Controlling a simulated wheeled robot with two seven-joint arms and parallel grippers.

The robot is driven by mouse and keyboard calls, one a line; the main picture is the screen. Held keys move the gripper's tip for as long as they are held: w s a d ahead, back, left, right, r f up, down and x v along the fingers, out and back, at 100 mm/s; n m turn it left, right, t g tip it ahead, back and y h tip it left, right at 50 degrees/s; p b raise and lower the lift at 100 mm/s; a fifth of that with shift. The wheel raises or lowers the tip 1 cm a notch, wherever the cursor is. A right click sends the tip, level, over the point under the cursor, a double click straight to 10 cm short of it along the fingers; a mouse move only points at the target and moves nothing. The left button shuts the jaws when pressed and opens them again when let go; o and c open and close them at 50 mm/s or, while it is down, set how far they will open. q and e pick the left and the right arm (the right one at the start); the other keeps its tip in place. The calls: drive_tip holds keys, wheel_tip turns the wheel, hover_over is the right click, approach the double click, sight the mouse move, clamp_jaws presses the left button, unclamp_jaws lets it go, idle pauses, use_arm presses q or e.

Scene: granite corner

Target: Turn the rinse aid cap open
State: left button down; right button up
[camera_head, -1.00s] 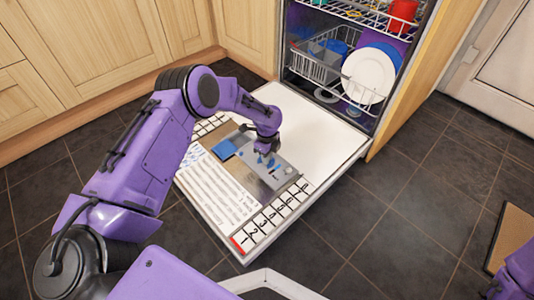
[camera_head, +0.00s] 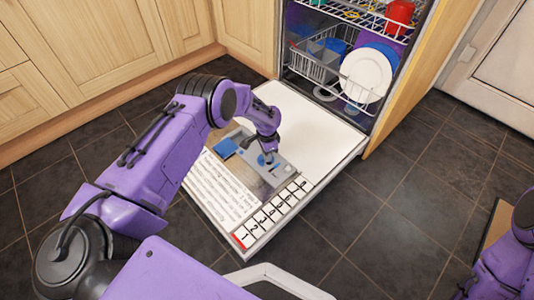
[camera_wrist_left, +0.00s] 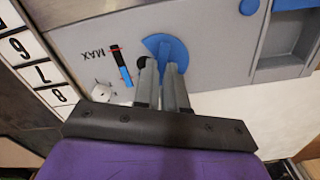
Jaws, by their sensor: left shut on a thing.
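The grey dispenser panel (camera_head: 287,171) lies on the inside of the lowered dishwasher door. In the left wrist view, the rinse aid cap (camera_wrist_left: 170,48) is a blue half-disc with a dark round part beside it, next to a MAX level strip (camera_wrist_left: 122,66). My left gripper (camera_wrist_left: 162,66) is at the cap with its two grey fingers close together, shut on it. The fingers hide the cap's near part and the grip itself. In the head view, my left gripper (camera_head: 268,155) reaches down to the panel. Of my right arm, only purple links show at the lower right edge.
The open door (camera_head: 310,130) lies low over dark floor tiles. Racks with a white plate (camera_head: 366,76) and a red cup (camera_head: 399,12) stand inside the dishwasher. A blue round knob (camera_wrist_left: 249,7) and a recessed compartment (camera_wrist_left: 285,40) are beside the cap.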

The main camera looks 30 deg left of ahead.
use_arm(q)
drive_tip(key=shift+n, duration=2.1)
use_arm(e)
drive_tip(key=shift+w+r, duration=0.15)
drive_tip(key=shift+w, duration=0.05)
use_arm(q)
drive_tip(key=c, duration=1.2)
unclamp_jaws()
wheel_tip(320, 180, up, 10)
drive_tip(key=p, duration=0.5)
drive_tip(key=shift+r, duration=0.25)
use_arm(e)
drive_tip(key=r, duration=0.1)
drive_tip(key=w+r+m+t+h, duration=0.1)
drive_tip(key=r, duration=0.1)
drive_tip(key=w+r+t, duration=0.1)
drive_tip(key=r, duration=0.1)
drive_tip(key=shift+d+m, duration=0.35)
drive_tip(key=shift+m, duration=0.05)
